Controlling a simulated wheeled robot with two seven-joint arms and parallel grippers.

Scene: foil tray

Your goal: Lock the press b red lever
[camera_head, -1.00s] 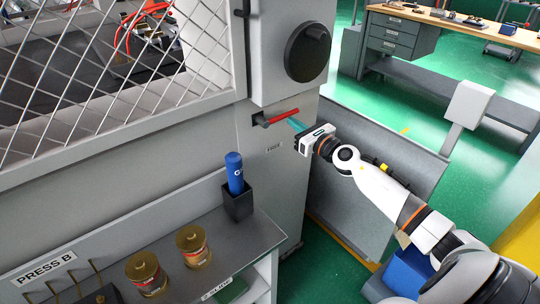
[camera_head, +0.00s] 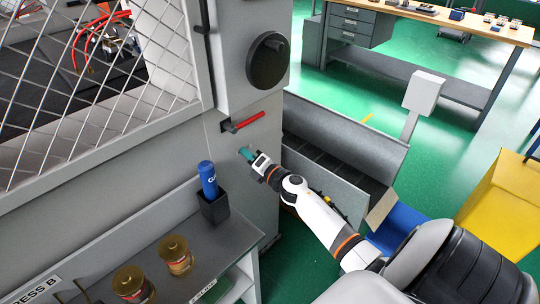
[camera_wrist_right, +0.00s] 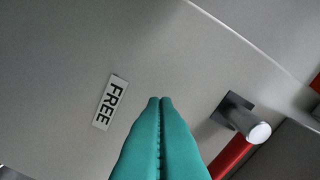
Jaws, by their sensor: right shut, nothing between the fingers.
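The red lever (camera_head: 248,120) sticks out roughly level to the right from its dark mount on the grey press side, under the black round knob (camera_head: 267,60). In the right wrist view the red lever (camera_wrist_right: 233,154) and its grey pivot (camera_wrist_right: 240,113) lie to the right of my fingers. My right gripper (camera_head: 244,152) has its teal fingers shut, with nothing between them. It is below the lever and apart from it, close to the press panel. The right gripper (camera_wrist_right: 160,102) also shows pointing at the panel, beside a FREE label (camera_wrist_right: 111,102). My left gripper is out of view.
A shelf (camera_head: 226,245) in front of the press holds a blue bottle (camera_head: 208,178) in a black holder and brass-lidded jars (camera_head: 175,254). A wire mesh guard (camera_head: 105,85) is at the left. A grey trough (camera_head: 345,138) stands right of the press, near my arm.

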